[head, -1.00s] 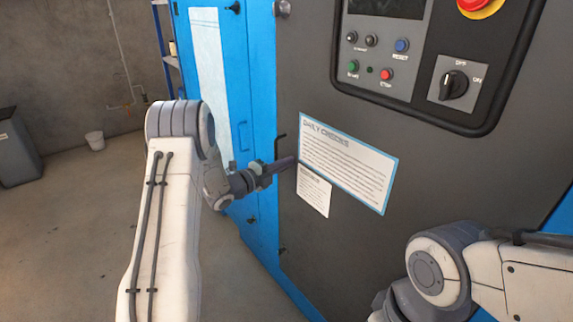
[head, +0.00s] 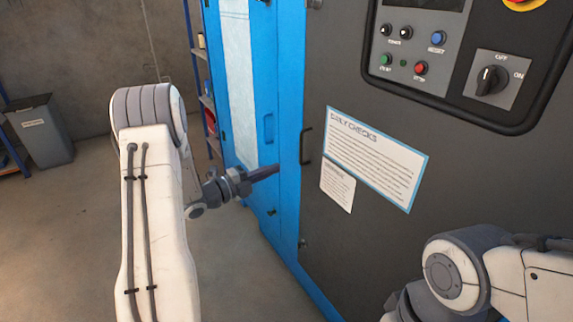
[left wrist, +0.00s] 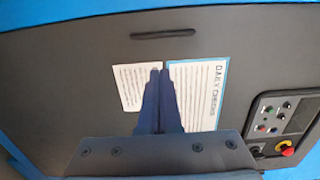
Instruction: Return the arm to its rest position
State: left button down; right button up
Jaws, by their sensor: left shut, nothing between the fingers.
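My left arm comes in from the left in the head view. Its gripper (head: 262,172) is shut and empty, pointing right toward the dark cabinet panel (head: 375,245), apart from it as far as I can tell. The left wrist view also shows the shut fingers (left wrist: 158,98), closed together in front of the panel with its two paper notices. My right arm shows at the lower right of the head view; its gripper is out of the frame.
The cabinet carries a black handle (head: 306,146), a daily checks sheet (head: 375,158), a smaller notice (head: 338,186) and a control panel with a rotary switch (head: 488,80). A blue door (head: 262,90) stands left of it. A grey bin (head: 42,132) is at the far left. Open floor lies between.

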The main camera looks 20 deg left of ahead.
pick_arm(q)
jog(key=s+d+n+g+y, duration=0.2)
jog(key=d+n+g+y, duration=0.45)
jog(key=d, duration=0.95)
jog(key=s+d+n+g+y, duration=0.1)
jog(key=s+d+n+g, duration=0.2)
jog(key=s, duration=0.8)
jog(key=s+d+n+g, duration=0.3)
jog(key=s+n, duration=0.1)
jog(key=s, duration=0.8)
jog(key=s+d+n+g+y, duration=0.1)
jog(key=s+d+n+g, duration=0.2)
jog(key=s, duration=0.8)
notch_tip(320, 180, up, 23)
jog(key=p, duration=2.3)
jog(key=shift+w, duration=0.45)
jog(key=shift+a+n, duration=0.1)
jog(key=shift+n, duration=0.15)
